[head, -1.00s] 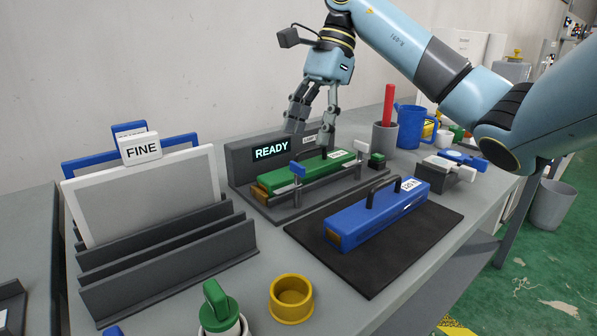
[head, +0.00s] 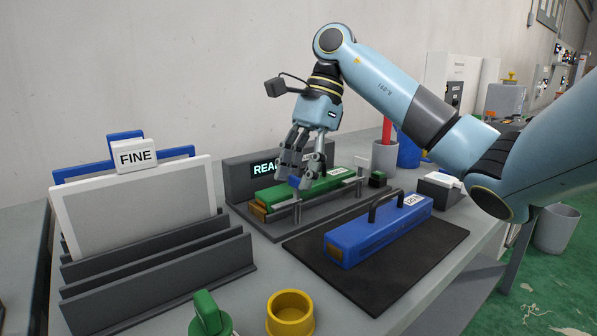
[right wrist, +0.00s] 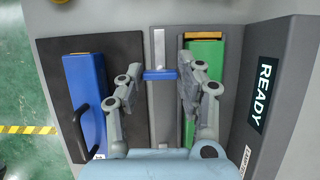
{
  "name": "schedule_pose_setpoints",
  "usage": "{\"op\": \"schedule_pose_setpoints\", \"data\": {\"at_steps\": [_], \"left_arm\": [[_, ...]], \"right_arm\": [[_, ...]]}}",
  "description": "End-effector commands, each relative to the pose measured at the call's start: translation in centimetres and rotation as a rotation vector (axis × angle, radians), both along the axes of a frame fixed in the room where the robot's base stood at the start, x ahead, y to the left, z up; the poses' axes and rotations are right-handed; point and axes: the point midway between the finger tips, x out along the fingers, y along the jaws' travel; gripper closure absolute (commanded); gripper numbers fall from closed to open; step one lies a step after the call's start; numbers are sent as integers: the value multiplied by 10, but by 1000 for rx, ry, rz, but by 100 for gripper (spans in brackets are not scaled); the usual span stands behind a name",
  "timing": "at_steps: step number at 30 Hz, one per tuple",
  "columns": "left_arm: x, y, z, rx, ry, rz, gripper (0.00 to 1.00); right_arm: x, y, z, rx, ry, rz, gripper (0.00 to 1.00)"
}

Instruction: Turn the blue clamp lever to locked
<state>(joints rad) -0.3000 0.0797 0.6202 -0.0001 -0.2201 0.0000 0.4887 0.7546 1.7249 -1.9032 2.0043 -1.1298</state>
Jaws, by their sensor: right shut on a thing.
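The blue clamp lever (head: 295,180) is at the near left of the dark fixture (head: 268,232), beside the green block (head: 325,187) clamped there. My right gripper (head: 294,185) is down at the lever, and its fingers hide most of it in the head view. In the right wrist view the blue lever bar (right wrist: 160,75) lies crosswise between the two fingers (right wrist: 167,72), which are shut on it. My left gripper is in neither view.
A READY display (head: 266,168) stands behind the fixture. A blue block with a black handle (head: 378,228) lies on a black mat (head: 372,290). A plate rack (head: 160,285) is at left, a yellow cup (head: 290,318) in front.

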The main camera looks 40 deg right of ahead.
Motion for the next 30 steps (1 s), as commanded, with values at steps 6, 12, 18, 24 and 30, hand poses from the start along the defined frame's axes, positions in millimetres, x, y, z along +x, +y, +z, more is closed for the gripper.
{"op": "schedule_pose_setpoints", "data": {"at_steps": [6, 12, 18, 24, 30], "left_arm": [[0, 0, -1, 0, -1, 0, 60], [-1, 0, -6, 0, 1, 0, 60], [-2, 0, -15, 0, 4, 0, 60], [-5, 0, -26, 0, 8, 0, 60], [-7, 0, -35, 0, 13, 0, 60]], "right_arm": [[0, 0, 0, -1, 0, -10, 96], [0, 0, -1, -2, -1, -72, 96], [-1, -1, -3, -3, -1, -207, 96], [-2, 0, -3, -4, -2, -392, 96], [-3, 1, -3, -3, -2, -581, 96]]}}
